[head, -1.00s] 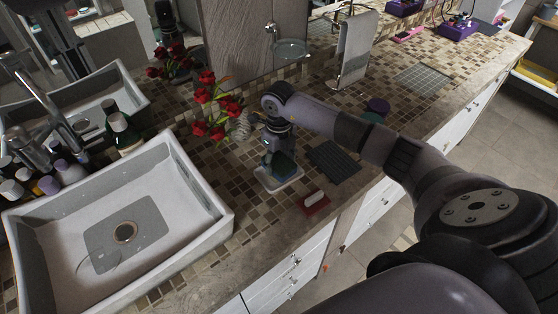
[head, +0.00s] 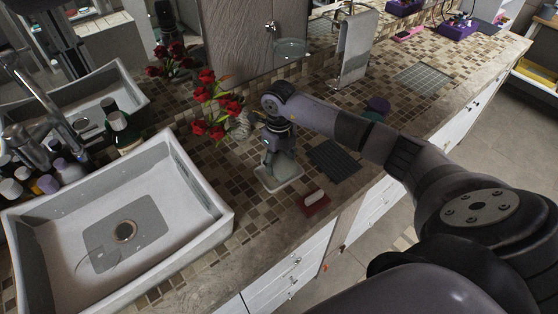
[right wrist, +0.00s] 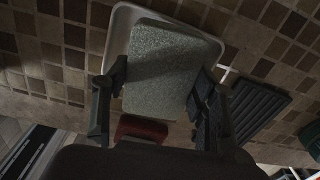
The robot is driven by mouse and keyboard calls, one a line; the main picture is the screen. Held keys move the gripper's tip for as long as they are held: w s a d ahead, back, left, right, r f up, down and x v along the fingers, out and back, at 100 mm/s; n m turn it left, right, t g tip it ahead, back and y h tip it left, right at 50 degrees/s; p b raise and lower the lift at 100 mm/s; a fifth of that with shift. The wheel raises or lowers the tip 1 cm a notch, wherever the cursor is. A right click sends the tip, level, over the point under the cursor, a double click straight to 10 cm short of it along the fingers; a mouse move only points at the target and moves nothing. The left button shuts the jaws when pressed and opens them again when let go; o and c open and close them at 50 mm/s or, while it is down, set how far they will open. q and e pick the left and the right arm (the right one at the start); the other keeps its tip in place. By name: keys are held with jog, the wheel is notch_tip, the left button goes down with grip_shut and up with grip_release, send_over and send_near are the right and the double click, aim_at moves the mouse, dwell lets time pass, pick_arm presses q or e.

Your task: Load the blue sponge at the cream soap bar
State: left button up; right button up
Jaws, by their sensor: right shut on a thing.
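My right gripper (head: 280,165) points down over a white tray (head: 283,184) on the tiled counter. In the right wrist view the gripper (right wrist: 160,105) is shut on a grey-green, speckled block, the sponge (right wrist: 165,65). Its colour looks duller than blue there, and it covers much of the white tray (right wrist: 118,30). In the head view the sponge is hard to make out at the fingers. The cream soap bar (head: 314,196) lies on a small red dish (head: 318,208) near the counter's front edge, right of the tray. The red dish (right wrist: 143,127) shows partly between the fingers. My left gripper is not in view.
A dark ribbed mat (head: 334,161) lies right of the tray. A vase of red flowers (head: 213,105) stands behind left, and a white sink (head: 190,235) fills the left. Purple and teal round items (head: 377,107) stand farther right. A towel stand (head: 355,50) is at the back.

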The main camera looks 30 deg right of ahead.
aim_at(279, 161)
jog(key=shift+f, duration=0.1)
dwell(0.4)
jog(key=shift+r+p, duration=2.25)
jog(key=shift+r, duration=1.35)
